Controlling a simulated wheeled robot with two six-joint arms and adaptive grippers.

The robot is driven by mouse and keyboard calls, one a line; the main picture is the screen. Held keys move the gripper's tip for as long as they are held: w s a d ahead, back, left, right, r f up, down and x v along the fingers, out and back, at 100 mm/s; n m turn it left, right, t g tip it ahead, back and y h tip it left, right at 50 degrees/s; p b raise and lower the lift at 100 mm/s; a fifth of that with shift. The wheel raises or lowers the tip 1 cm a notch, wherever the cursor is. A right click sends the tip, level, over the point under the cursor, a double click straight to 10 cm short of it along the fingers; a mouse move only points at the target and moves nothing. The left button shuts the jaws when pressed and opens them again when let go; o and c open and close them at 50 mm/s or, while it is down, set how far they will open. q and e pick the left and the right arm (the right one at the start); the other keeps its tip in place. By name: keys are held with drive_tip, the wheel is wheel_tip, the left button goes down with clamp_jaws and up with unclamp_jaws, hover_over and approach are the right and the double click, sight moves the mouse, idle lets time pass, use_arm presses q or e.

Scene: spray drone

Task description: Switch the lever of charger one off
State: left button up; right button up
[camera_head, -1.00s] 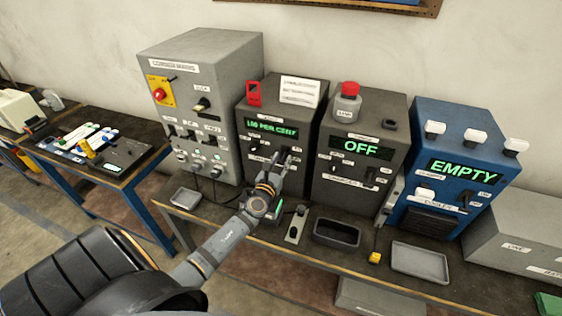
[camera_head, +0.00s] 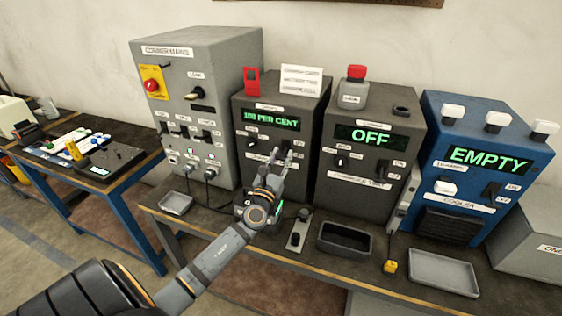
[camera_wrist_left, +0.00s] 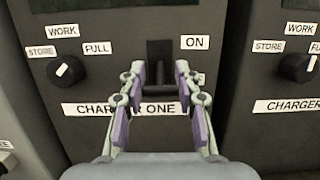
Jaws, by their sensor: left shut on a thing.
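Charger one (camera_head: 246,142) is a dark grey box with a green "100 PER CENT" display. Its name label (camera_wrist_left: 92,109) shows in the left wrist view, partly covered by my left finger. Its black lever (camera_wrist_left: 160,88) stands between my left gripper's fingers (camera_wrist_left: 160,78), below the level of the ON label (camera_wrist_left: 195,42). A smaller label under ON is mostly hidden by a finger. In the head view my left gripper (camera_head: 283,154) is at the lower right front of charger one, shut on the lever. My right gripper is not in view.
A second charger (camera_head: 364,180) reading OFF stands to the right, then a blue cooler (camera_head: 472,165) reading EMPTY. A grey mains cabinet (camera_head: 235,85) stands to the left. A dark tray (camera_head: 345,238) and a grey tray (camera_head: 443,272) lie on the bench in front.

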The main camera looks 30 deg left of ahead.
use_arm(q)
drive_tip(key=shift+f, duration=0.4)
drive_tip(key=o, duration=0.9)
drive_tip(key=shift+o, duration=1.4)
drive_tip(key=shift+w, duration=0.2)
drive_tip(key=shift+s+r, duration=0.1)
drive_tip(key=shift+s, duration=0.1)
drive_tip(key=v, duration=1.1)
drive_tip(key=shift+s, duration=0.35)
